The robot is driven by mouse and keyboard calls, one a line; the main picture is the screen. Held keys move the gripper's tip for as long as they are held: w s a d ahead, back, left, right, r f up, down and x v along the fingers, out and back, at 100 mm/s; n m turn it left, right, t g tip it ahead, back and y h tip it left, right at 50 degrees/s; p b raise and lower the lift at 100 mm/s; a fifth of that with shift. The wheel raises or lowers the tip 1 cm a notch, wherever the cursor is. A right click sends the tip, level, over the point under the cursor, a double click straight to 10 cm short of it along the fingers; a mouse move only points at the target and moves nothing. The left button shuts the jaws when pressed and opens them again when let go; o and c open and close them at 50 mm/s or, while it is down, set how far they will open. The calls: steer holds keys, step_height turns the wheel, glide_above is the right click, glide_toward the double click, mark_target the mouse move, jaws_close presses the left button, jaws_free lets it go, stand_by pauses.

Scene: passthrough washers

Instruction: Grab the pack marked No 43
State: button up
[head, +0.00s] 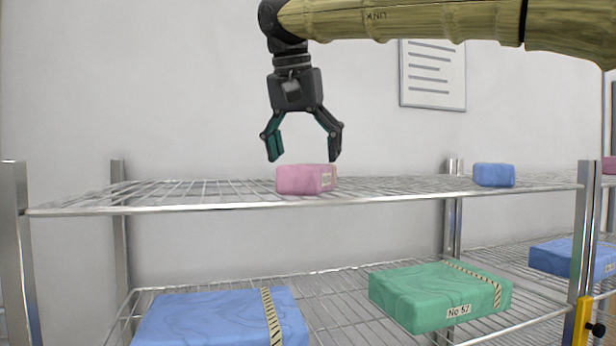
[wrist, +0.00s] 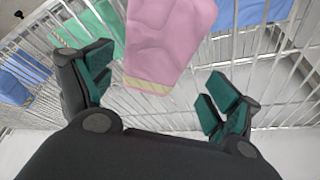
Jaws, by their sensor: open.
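A small pink pack (head: 304,179) lies on the upper wire shelf. It has a pale label at its right end, too small to read in the head view. In the wrist view the pink pack (wrist: 168,42) shows a striped band at its near end and no readable number. My gripper (head: 304,158) points down with its fingers spread, just above the pink pack and apart from it. In the wrist view my gripper (wrist: 155,95) is open and empty, with the pink pack ahead between the fingers. I see no legible No 43 mark.
The upper wire shelf (head: 420,187) also bears a small blue pack (head: 494,175) at right. Below are a large blue pack (head: 200,318) and a green pack marked No 57 (head: 425,293). Another blue pack (head: 562,258) is at far right. Metal posts (head: 586,230) stand at the shelf ends.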

mark_target(309, 166)
steer(key=shift+s+d+f+p, duration=0.5)
steer(key=shift+s+f+p, duration=0.2)
steer(key=shift+f, duration=0.1)
steer(key=shift+w+f, duration=0.7)
steer(key=shift+w, duration=0.05)
steer(key=shift+w+a+f, duration=0.1)
steer(key=shift+w, duration=0.1)
steer(key=shift+s, duration=0.4)
steer(key=shift+c, duration=1)
steer(key=shift+s+r, duration=0.15)
steer(key=shift+r, duration=0.1)
steer(key=c, duration=0.4)
steer(key=shift+f, duration=0.1)
steer(key=c, duration=0.7)
